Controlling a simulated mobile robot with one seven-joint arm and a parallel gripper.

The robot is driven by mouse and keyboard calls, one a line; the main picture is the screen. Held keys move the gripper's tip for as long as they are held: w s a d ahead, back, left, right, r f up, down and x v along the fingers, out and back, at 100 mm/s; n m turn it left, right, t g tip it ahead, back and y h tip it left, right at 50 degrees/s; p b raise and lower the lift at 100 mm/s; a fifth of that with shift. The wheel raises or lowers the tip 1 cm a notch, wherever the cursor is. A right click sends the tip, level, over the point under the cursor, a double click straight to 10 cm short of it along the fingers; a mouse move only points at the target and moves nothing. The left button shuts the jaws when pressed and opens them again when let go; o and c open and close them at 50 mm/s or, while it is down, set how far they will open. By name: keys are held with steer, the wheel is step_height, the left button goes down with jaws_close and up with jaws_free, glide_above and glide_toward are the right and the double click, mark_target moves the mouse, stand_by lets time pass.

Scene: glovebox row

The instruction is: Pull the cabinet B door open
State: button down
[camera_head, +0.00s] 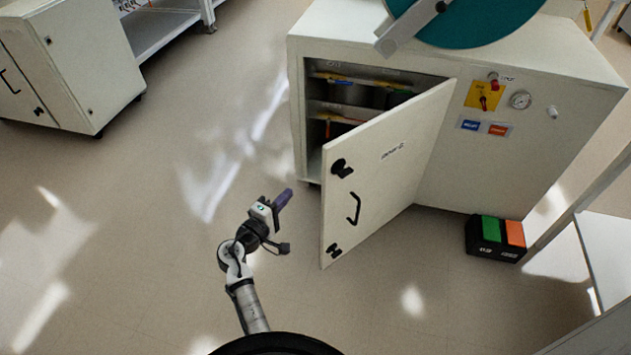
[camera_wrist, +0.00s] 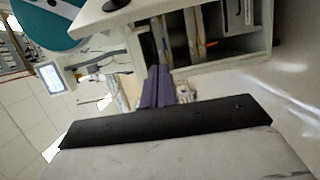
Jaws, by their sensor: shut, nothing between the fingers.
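The cabinet door (camera_head: 400,180), with a small label that seems to end in B, stands swung well out from the white cabinet (camera_head: 450,185). It is hinged on its right side and has a black bar handle (camera_head: 354,208) and black latches (camera_head: 342,168) near its free edge. The shelves inside (camera_head: 335,108) are exposed. My gripper (camera_head: 287,196) is left of the door's free edge, apart from the handle, with its purple fingers shut and empty. In the wrist view my gripper (camera_wrist: 157,85) points toward the open cabinet interior (camera_wrist: 205,38).
A teal disc (camera_head: 470,20) sits on the cabinet top. A black box with green and orange pads (camera_head: 497,238) is on the floor right of the door. Another white cabinet (camera_head: 75,65) stands at the upper left. The floor (camera_head: 150,210) at left is clear.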

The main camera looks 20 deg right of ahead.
steer(key=w+d+p, duration=0.2)
steer(key=d+p, duration=0.1)
steer(key=d, duration=0.6)
steer(key=shift+r, duration=0.25)
steer(key=shift+w, duration=0.1)
steer(key=shift+d, duration=0.1)
